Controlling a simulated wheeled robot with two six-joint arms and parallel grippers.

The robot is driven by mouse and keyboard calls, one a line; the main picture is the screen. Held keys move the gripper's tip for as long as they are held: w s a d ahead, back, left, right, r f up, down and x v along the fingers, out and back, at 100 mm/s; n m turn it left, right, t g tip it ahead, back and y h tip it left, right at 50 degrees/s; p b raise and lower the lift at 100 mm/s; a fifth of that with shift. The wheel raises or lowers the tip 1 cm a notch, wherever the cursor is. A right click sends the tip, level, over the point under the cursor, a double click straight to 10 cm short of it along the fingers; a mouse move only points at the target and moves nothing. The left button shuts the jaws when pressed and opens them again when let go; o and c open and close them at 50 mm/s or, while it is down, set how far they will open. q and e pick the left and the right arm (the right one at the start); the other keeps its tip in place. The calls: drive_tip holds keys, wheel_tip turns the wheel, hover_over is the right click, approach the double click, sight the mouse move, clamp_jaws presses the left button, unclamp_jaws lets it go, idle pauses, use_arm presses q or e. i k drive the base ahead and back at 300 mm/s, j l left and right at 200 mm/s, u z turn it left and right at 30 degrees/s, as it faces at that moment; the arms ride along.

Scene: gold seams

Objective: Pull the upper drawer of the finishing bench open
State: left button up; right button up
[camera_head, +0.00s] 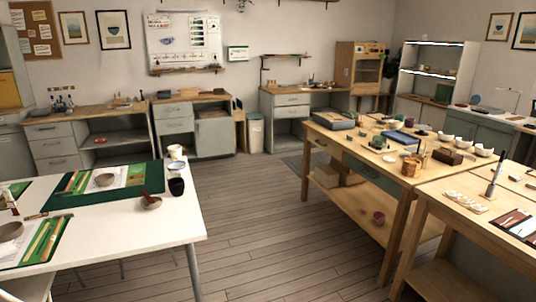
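Neither of my grippers shows in the head view. Several benches have drawers, and I cannot tell which is the finishing bench. A grey-green bench (197,132) at the back has stacked drawers with an upper drawer (173,111). Another bench (287,119), right of it, has an upper drawer (292,100). A third bench (60,150) at the back left has stacked drawers too.
A white table (130,232) with bowls and green mats fills the front left. A second wooden table (450,228) stands at the front right. Open plank floor (255,225) lies between them. A bin (256,134) stands between two back benches.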

sight(303, 98)
drive_tip(key=i+l+z, duration=0.25)
drive_tip(key=i, duration=0.9)
drive_tip(key=i+l+z, duration=0.25)
drive_tip(key=i, duration=0.95)
drive_tip(key=i+j+u, duration=0.2)
drive_tip(key=i+u, duration=0.25)
drive_tip(key=i, duration=0.6)
drive_tip(key=i+l+u, duration=0.15)
drive_tip(key=i+u, duration=0.25)
drive_tip(key=i, duration=1.6)
drive_tip(key=i+l+u, duration=0.1)
drive_tip(key=i, duration=0.9)
drive_tip(key=i+z, duration=0.15)
drive_tip(key=i, duration=0.35)
drive_tip(key=i+j+z, duration=0.1)
drive_tip(key=i, duration=0.4)
drive_tip(key=i+j+z, duration=0.15)
drive_tip(key=i, duration=0.3)
drive_tip(key=i+j+z, duration=0.1)
drive_tip(key=i, duration=0.4)
drive_tip(key=i+l+z, duration=0.15)
drive_tip(key=i+z, duration=0.15)
drive_tip(key=i, duration=0.25)
drive_tip(key=i+z, duration=0.3)
drive_tip(key=i, duration=0.2)
drive_tip(key=i+l+u, duration=0.35)
drive_tip(key=i+l, duration=0.15)
drive_tip(key=i+l+u, duration=0.35)
drive_tip(key=i+l, duration=0.2)
drive_tip(key=l, duration=0.15)
